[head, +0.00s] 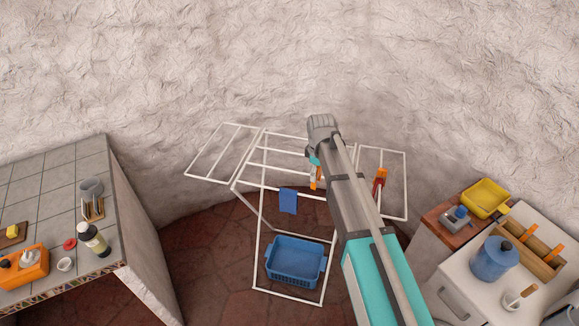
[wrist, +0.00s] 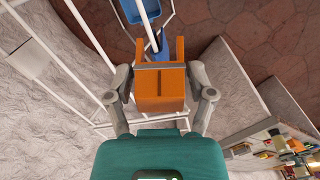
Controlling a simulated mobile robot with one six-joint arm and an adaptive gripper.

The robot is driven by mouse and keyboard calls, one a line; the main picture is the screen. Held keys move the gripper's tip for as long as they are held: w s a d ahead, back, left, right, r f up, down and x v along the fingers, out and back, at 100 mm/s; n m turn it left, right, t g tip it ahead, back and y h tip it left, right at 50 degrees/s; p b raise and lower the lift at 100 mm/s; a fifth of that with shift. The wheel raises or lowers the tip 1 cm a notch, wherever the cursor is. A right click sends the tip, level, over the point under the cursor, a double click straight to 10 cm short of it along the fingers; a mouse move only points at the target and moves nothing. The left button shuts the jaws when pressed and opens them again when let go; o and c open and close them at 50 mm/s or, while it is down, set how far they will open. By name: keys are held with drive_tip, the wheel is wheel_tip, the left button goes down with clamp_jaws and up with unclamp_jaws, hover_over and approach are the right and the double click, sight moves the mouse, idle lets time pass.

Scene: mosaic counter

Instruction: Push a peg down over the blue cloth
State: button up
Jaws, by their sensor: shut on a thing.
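The blue cloth (head: 288,200) hangs over a front bar of the white drying rack (head: 266,178). In the wrist view a narrow blue strip, likely the cloth (wrist: 156,50), shows between the peg's two prongs. My gripper (head: 315,172) is shut on an orange peg (wrist: 160,88), which it grips by the sides with the open prongs pointing away from me. In the head view the held peg (head: 315,180) is above and right of the cloth, apart from it. My arm hides part of the rack.
A blue basket (head: 296,262) sits low under the rack. A red-orange peg (head: 379,180) is on the rack's right wing. A tiled counter (head: 62,190) stands at left. A white cabinet with a blue pot (head: 494,259) and a yellow tray (head: 486,198) stand at right.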

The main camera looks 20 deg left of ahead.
sight(289, 190)
drive_tip(key=w+a+f+n+b, duration=0.2)
drive_tip(key=a, duration=0.8)
drive_tip(key=shift+a+f+n, duration=0.25)
drive_tip(key=shift+a+n, duration=0.05)
drive_tip(key=shift+a, duration=0.05)
drive_tip(key=shift+f+b, duration=0.25)
drive_tip(key=shift+b, duration=0.2)
drive_tip(key=shift+f+b, duration=5.1)
drive_tip(key=shift+b, duration=0.05)
drive_tip(key=shift+f, duration=0.1)
drive_tip(key=o, duration=0.8)
